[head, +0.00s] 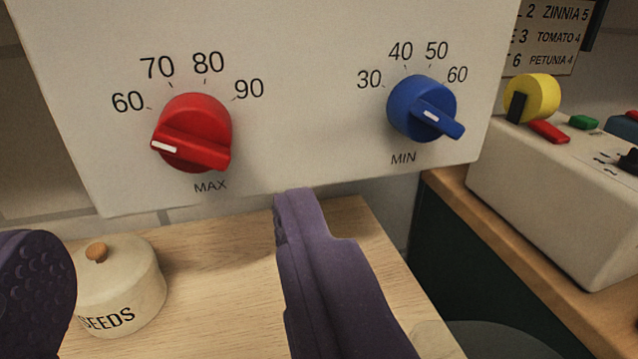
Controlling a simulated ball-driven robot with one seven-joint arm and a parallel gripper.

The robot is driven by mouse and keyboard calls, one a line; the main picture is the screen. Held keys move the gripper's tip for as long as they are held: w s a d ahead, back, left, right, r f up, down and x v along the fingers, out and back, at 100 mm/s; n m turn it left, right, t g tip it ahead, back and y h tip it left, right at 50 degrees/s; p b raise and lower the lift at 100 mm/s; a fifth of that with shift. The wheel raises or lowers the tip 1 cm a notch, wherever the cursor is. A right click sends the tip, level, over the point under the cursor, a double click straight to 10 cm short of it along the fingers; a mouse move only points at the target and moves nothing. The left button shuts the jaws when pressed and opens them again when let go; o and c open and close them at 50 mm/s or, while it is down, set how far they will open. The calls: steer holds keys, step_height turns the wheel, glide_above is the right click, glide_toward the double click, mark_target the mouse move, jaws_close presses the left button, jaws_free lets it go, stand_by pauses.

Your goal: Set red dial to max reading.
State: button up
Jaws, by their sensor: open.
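The red dial (194,128) is a round knob with a raised grip bar, on the upright white panel at upper left. The white mark at the left end of its bar points left, below the 60 tick. The numbers 60, 70, 80 and 90 arc over it from left to right, and MAX is printed below. My gripper (168,217) is open and empty, its purple fingers wide apart. The left finger is at the lower left edge, the right one at lower centre. Both appear below the dial in the picture, and neither visibly touches it.
A blue dial (421,107) marked MIN, numbered 30 to 60, sits to the right on the panel (300,95). A cream SEEDS jar (125,285) stands on the wooden surface (215,265) between my fingers. A pale control box (560,190) with a yellow knob (540,97) stands at right.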

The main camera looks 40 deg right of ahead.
mark_target(192, 156)
steer(key=x, duration=0.7)
steer(key=shift+w+d+b, duration=0.25)
steer(key=shift+b, duration=0.15)
steer(key=shift+c, duration=0.2)
steer(key=c, duration=1)
